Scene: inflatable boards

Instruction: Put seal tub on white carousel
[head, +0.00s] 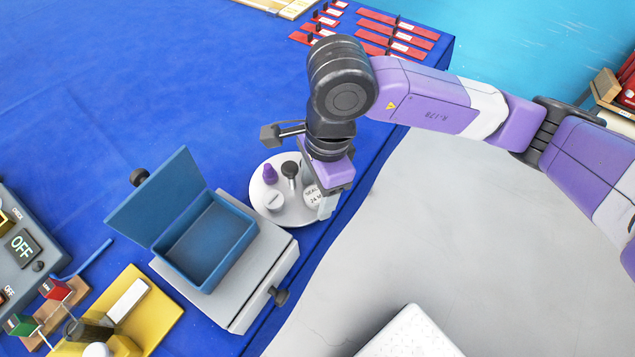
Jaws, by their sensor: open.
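The white carousel (289,217) is a round disc on the blue cloth, near the cloth's right edge. A white round tub with a printed label (312,194), partly readable as "SEA" and "24 M", sits at the carousel's right side and appears to rest on it. My gripper (325,207) points down at the right side of this tub and hides part of it. Its jaws are open; the fingers are seen nearly edge-on, and I cannot tell whether they touch the tub.
The carousel also bears a purple piece (270,174), a black knob (290,170) and a small white tub (274,202). An open blue box (208,243) on a grey base stands left of it. Red labelled strips (398,35) lie at the back. The cloth behind the carousel is clear.

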